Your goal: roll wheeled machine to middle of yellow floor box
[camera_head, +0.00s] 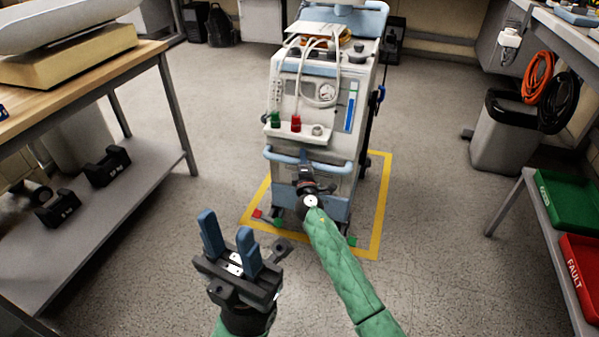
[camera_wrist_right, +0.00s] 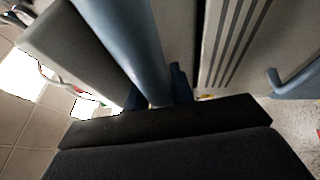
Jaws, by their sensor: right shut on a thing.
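The wheeled machine (camera_head: 325,95) is a pale grey unit with blue trim, a dial and hoses, standing upright in the head view. It stands over the yellow floor box (camera_head: 381,205), whose front and right lines show; the machine hides its back part. My right gripper (camera_head: 305,163) is shut on the machine's blue front handle (camera_head: 342,169). In the right wrist view the blue handle bar (camera_wrist_right: 125,45) runs between the fingers. My left gripper (camera_head: 229,240) is open and empty, held in front of the machine, apart from it.
A wooden-topped bench (camera_head: 80,85) stands at the left with black items on its lower shelf. A grey bin (camera_head: 505,135) and a shelf with green (camera_head: 570,200) and red (camera_head: 582,270) trays stand at the right. The floor around the box is clear.

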